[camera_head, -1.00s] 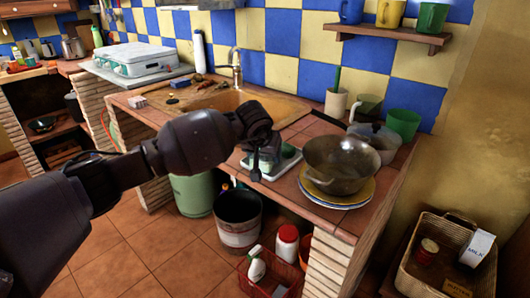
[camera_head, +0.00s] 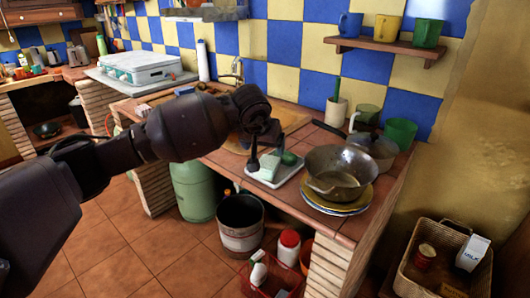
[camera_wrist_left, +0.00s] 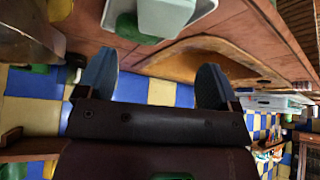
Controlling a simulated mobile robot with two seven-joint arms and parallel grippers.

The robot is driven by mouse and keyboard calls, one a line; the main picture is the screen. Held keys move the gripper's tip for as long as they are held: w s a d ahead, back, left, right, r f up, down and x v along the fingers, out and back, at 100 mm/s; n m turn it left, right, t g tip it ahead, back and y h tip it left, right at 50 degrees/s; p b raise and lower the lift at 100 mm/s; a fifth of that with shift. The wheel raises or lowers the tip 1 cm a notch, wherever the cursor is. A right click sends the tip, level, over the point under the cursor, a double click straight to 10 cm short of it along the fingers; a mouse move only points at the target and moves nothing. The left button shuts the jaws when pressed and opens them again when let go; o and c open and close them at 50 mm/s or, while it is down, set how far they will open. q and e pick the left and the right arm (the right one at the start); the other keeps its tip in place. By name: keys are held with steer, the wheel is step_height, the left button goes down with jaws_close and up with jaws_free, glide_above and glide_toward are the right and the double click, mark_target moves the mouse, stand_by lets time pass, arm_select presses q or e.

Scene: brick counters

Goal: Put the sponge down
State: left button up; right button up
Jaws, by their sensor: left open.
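A pale green block that looks like the sponge (camera_head: 268,165) lies in a small light tray (camera_head: 281,177) on the tiled counter. In the left wrist view the sponge (camera_wrist_left: 166,16) shows at the top, with the tray's white rim (camera_wrist_left: 205,8) beside it. A darker green item (camera_head: 289,158) is next to it in the tray. My left gripper (camera_head: 264,150) is open and empty, just above and behind the sponge; its two fingers (camera_wrist_left: 155,85) stand wide apart in the wrist view. My right gripper is not in view.
A metal pan (camera_head: 340,171) on stacked plates (camera_head: 335,207) stands right of the tray. A pot (camera_head: 374,148) and green cup (camera_head: 400,132) stand behind it. A bucket (camera_head: 240,222) stands on the floor below.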

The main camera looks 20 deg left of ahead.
arm_select(q)
steer(key=shift+p+v, duration=0.3)
steer(key=shift+v, duration=1.75)
